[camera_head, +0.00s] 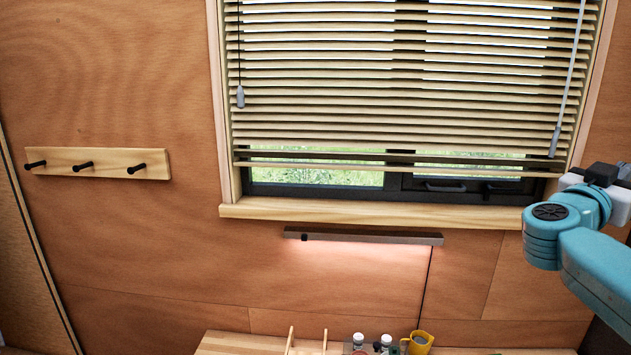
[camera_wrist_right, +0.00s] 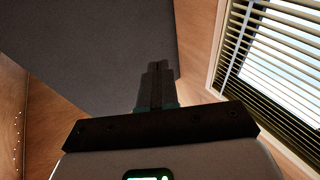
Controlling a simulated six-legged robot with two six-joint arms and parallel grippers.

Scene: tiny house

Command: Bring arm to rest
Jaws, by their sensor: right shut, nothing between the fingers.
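My right arm comes in from the right edge of the head view, with its blue links raised in front of the right side of the window. The right gripper's fingers are outside the head view. In the right wrist view the right gripper (camera_wrist_right: 155,85) is shut, its two dark fingers together with nothing between them. A large dark grey surface (camera_wrist_right: 90,45) lies behind the fingers; I cannot tell what it is. My left gripper is in neither view.
A window with blinds (camera_head: 400,80) and a wooden sill (camera_head: 370,213) fills the upper right. A peg rail (camera_head: 110,160) is on the left wall. A lamp bar (camera_head: 362,236) hangs above a wooden counter (camera_head: 235,343) with a yellow mug (camera_head: 420,343) and jars.

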